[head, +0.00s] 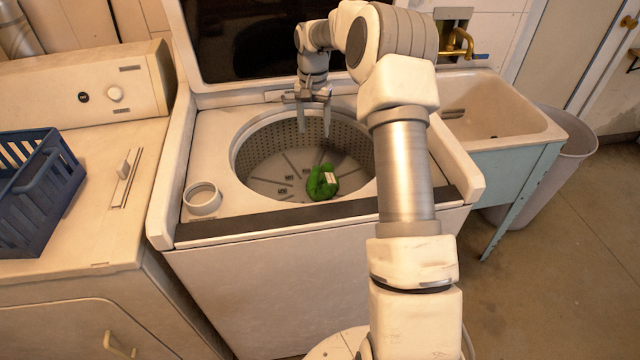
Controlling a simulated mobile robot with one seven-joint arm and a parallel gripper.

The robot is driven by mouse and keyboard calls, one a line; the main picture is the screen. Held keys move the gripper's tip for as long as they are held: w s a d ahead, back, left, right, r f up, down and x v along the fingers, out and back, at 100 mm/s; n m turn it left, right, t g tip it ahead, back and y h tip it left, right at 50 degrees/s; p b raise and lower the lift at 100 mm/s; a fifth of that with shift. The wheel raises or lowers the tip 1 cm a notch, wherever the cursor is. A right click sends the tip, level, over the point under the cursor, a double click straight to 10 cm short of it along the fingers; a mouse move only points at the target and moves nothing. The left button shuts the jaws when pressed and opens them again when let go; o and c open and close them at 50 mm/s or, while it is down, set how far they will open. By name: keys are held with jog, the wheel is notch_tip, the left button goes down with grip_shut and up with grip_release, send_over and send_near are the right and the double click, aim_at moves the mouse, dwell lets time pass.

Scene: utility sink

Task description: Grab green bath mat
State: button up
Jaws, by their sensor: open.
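The green bath mat (319,184) lies crumpled on the floor of the washer drum (262,160), toward its front right. A small white patch shows on it. My gripper (314,133) points down over the drum opening, with its two fingers apart and nothing between them. In the picture it is above the mat, toward the drum's back, and does not touch it. My arm hides the right edge of the drum and part of the washer's front.
The washer's lid (270,40) stands open behind the drum. A blue basket (38,190) sits on the machine at left. A utility sink (490,108) with a brass faucet (457,43) is at right, beside a bin (577,140). The floor at right is clear.

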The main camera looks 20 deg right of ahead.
send_over(314, 170)
jog(key=f, duration=0.9)
jog(key=shift+w+d+f+b, duration=0.15)
jog(key=shift+w+f+b, duration=0.15)
jog(key=shift+f+b, duration=0.1)
jog(key=f, duration=0.5)
jog(key=shift+s+f+b, duration=0.1)
jog(key=shift+s+b, duration=0.2)
jog(key=shift+s, duration=0.05)
grip_shut()
